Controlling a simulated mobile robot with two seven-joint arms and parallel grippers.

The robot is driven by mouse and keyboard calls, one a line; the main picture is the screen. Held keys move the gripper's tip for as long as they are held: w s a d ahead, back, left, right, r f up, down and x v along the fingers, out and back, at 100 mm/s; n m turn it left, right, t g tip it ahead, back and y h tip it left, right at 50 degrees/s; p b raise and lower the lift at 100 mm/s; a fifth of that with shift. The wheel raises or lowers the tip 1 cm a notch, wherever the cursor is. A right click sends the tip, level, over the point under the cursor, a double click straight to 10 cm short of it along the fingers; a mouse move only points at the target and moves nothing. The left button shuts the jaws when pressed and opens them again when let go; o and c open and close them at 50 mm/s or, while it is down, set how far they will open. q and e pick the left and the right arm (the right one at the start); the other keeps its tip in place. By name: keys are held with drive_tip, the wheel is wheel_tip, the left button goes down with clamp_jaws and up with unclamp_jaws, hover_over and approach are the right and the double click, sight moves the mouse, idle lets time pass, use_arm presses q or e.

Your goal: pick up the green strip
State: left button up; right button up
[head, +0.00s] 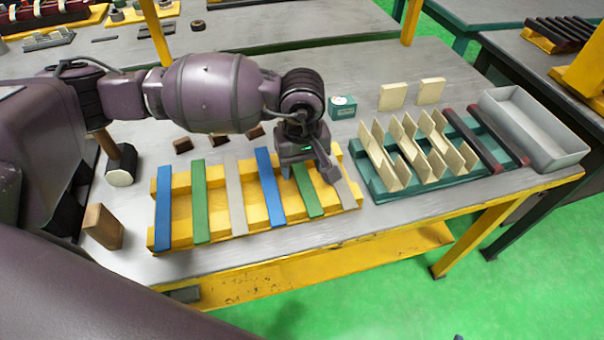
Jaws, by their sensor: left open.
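Several flat strips lie side by side across a yellow slotted rack (180,181). One green strip (200,205) is second from the left, between a blue strip (164,208) and a grey strip (236,197). Another green strip (309,194) is second from the right, between a blue strip (269,187) and a grey strip (347,189). My left gripper (307,171) is open over the far end of this right-hand green strip, with a finger on either side. It hides that end, and I cannot tell whether it touches the strip. My right gripper is not in view.
A green rack (390,190) with upright cream plates stands right of the yellow rack, with dark rods and a grey tray (533,125) beyond. A wooden block (103,226) and a mallet (120,165) are at the left. A small teal box (343,107) stands behind.

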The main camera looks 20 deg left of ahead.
use_arm(q)
drive_tip(key=shift+f, duration=0.75)
drive_tip(key=c, duration=1.1)
drive_tip(key=shift+r, duration=0.1)
